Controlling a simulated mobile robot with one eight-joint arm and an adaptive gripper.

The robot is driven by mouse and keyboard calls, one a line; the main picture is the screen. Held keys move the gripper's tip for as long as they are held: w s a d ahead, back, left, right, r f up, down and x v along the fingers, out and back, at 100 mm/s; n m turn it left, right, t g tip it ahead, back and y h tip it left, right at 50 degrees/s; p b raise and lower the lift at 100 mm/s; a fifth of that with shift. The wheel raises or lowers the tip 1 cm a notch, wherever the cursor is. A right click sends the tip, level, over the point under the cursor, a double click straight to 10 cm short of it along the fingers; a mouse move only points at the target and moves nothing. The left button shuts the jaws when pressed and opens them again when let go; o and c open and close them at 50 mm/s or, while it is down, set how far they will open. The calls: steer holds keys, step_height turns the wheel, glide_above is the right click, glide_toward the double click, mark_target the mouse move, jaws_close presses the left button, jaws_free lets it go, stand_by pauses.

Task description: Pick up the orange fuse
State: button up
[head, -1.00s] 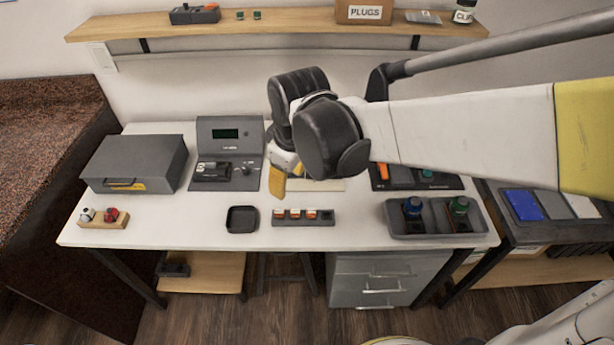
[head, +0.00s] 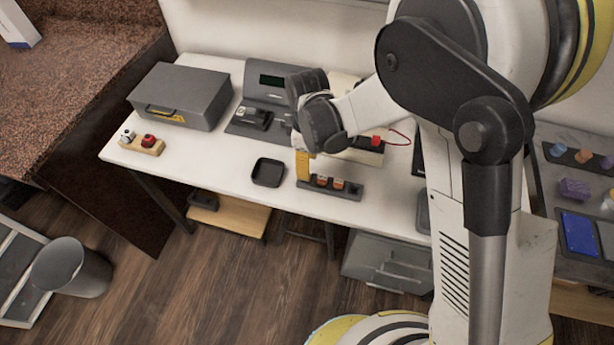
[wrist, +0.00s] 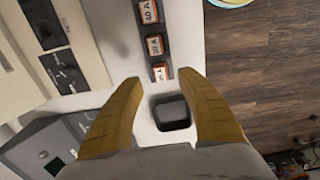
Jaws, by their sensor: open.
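A dark fuse rack (head: 352,193) lies near the table's front edge. It holds a row of small fuses with orange and white faces. Two show in the head view, one (head: 322,181) beside the other (head: 338,184). The wrist view shows three: one marked 40A (wrist: 148,12), one marked 30A (wrist: 154,45) and a third (wrist: 160,72) whose marking is hard to read. I cannot tell which is meant by orange. My gripper (wrist: 159,79) is open and empty, its yellow fingers pointing down at the rack's left end, with the third fuse between the fingertips in the picture.
A small black tray (head: 268,172) lies just left of the rack. A grey case (head: 180,95) and a wooden block with red and white knobs (head: 142,144) stand further left. A grey device with a screen (head: 272,85) stands behind. The table front left is clear.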

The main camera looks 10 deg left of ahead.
step_height(320, 180, down, 5)
steer(key=shift+a+f+b, duration=0.1)
steer(key=shift+a+b, duration=0.05)
steer(key=shift+b, duration=1.1)
jaws_close()
steer(key=shift+r, duration=0.3)
